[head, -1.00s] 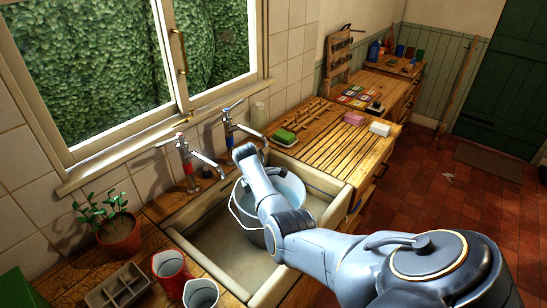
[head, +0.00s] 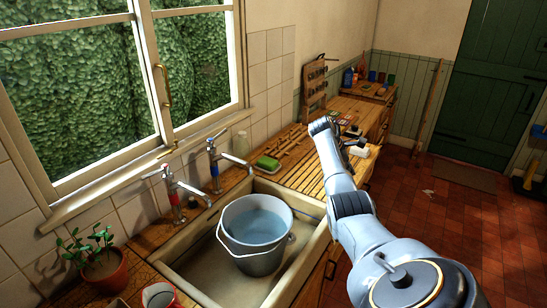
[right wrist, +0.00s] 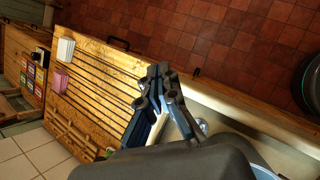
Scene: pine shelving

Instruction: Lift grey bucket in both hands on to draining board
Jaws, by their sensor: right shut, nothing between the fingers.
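The grey bucket (head: 258,263) stands upright in the pale sink (head: 193,262) and holds water. Its wire handle hangs down over its near side. Part of its rim shows at the bottom right corner of the right wrist view. The ridged wooden draining board (head: 300,176) lies just beyond the sink. My right gripper (head: 357,143) is over the far right part of the draining board, away from the bucket. In the right wrist view its fingers (right wrist: 160,72) are together, with nothing held. My left gripper is not in view.
A white block (right wrist: 65,48) and a pink block (right wrist: 60,81) lie on the board's far end.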

